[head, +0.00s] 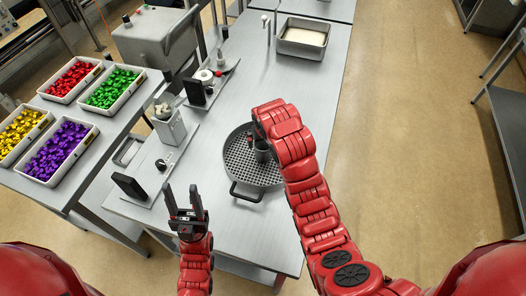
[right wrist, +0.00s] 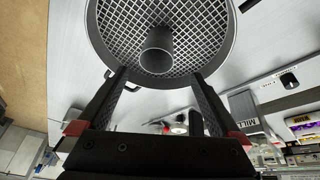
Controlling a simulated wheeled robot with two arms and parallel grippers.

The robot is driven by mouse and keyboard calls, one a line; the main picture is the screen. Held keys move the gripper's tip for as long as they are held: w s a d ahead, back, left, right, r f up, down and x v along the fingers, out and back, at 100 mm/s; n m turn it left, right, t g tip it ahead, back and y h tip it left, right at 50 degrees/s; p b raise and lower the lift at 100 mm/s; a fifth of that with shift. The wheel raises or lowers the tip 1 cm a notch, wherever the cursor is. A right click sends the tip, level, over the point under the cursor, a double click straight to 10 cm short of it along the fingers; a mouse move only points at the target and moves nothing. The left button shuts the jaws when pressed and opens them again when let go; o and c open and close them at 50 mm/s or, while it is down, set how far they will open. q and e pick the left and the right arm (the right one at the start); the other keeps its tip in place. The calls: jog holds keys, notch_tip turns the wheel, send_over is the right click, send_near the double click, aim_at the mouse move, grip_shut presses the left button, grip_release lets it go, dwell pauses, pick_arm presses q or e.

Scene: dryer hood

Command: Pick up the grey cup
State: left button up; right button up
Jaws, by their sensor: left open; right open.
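The grey cup (head: 262,152) stands on a round dark mesh tray (head: 240,172) on the long grey table, partly hidden by my right arm. In the right wrist view the cup (right wrist: 156,52) is beyond and between the fingertips of my right gripper (right wrist: 158,76), which is open and empty. The tray's rim (right wrist: 222,62) and mesh show behind the cup. My left gripper (head: 182,198) is open and empty over the front left of the table, away from the cup.
Left of the tray are a grey container (head: 168,127), a black upright block (head: 130,187) and small devices. A side table holds bins of red (head: 72,77), green, yellow and purple pieces. A pan (head: 302,38) sits at the back. Table right of my right arm is clear.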

aim_at(263, 146)
jog(key=b+x, duration=0.6)
jog(key=shift+w+d+f, duration=0.1)
jog(key=shift+f, duration=0.15)
jog(key=b+x, duration=0.1)
jog(key=x, duration=0.2)
jog(key=shift+w+f, duration=0.15)
jog(key=shift+x, duration=0.8)
jog(key=b+x, duration=0.1)
jog(key=x, duration=0.2)
jog(key=shift+w+d+f, duration=0.1)
jog(key=shift+w+f, duration=0.1)
jog(key=shift+w, duration=0.05)
jog(key=shift+w+f, duration=0.25)
jog(key=shift+r, duration=0.1)
jog(key=c, duration=1.2)
